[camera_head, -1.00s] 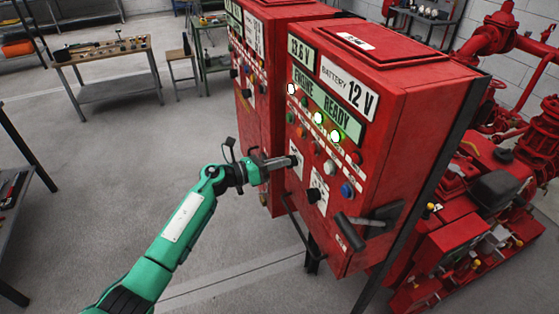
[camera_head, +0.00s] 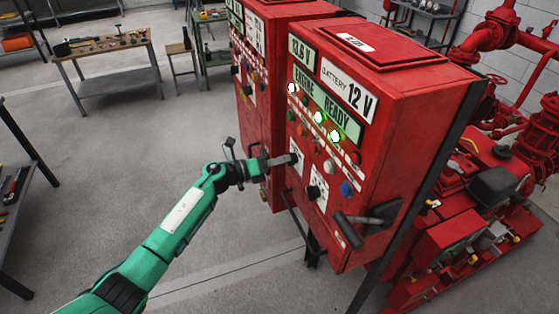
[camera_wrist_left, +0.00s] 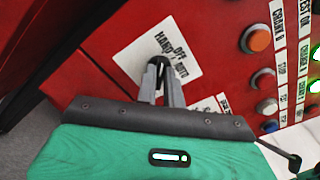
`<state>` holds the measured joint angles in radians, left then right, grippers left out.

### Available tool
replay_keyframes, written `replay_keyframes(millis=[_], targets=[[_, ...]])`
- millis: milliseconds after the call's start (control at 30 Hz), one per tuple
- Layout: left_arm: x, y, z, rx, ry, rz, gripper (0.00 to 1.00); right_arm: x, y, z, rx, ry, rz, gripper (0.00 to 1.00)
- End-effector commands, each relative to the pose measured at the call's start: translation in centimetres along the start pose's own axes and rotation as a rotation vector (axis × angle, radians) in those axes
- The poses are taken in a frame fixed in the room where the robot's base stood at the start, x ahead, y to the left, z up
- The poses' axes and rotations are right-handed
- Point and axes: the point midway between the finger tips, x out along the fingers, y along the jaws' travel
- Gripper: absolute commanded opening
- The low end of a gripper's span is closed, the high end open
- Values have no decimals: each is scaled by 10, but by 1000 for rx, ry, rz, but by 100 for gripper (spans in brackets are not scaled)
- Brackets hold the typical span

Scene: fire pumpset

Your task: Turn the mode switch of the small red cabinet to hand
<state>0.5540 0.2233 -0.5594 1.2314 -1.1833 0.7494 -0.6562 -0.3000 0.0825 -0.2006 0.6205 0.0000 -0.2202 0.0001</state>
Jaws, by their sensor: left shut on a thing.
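The red cabinet (camera_head: 404,120) with the lit ENGINE READY panel stands right of centre in the head view. Its mode switch is a small black knob (camera_head: 294,158) on a white label at the left of its front face. In the left wrist view the label (camera_wrist_left: 150,50) reads HAND, OFF, AUTO. My left gripper (camera_head: 288,160) is shut on the switch knob, which shows between the fingertips in the wrist view (camera_wrist_left: 181,68). The fingers partly hide the knob, so I cannot tell its pointer direction. My right gripper is not in view.
Another red cabinet (camera_head: 268,60) stands just behind. Red pump machinery (camera_head: 495,190) is at the right. Workbenches (camera_head: 100,55) stand at the back left; the floor between is clear.

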Motion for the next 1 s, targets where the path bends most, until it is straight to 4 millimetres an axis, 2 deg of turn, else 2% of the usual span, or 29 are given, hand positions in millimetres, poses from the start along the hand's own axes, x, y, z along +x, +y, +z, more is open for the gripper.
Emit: replay_keyframes(millis=[33,167,200,300,767,867,1000], targets=[[4,-5,-6,-4,13,-14,0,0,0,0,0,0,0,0],[4,-6,-6,-3,13,-15,0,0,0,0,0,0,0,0],[5,-6,-6,-2,13,-15,11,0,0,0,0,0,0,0],[4,-5,-5,-2,11,-14,31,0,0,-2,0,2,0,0],[0,-1,-1,1,4,-6,31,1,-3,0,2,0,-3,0],[-8,0,-2,2,3,-5,31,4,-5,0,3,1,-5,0],[-30,1,-3,3,5,-3,31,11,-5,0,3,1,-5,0]])
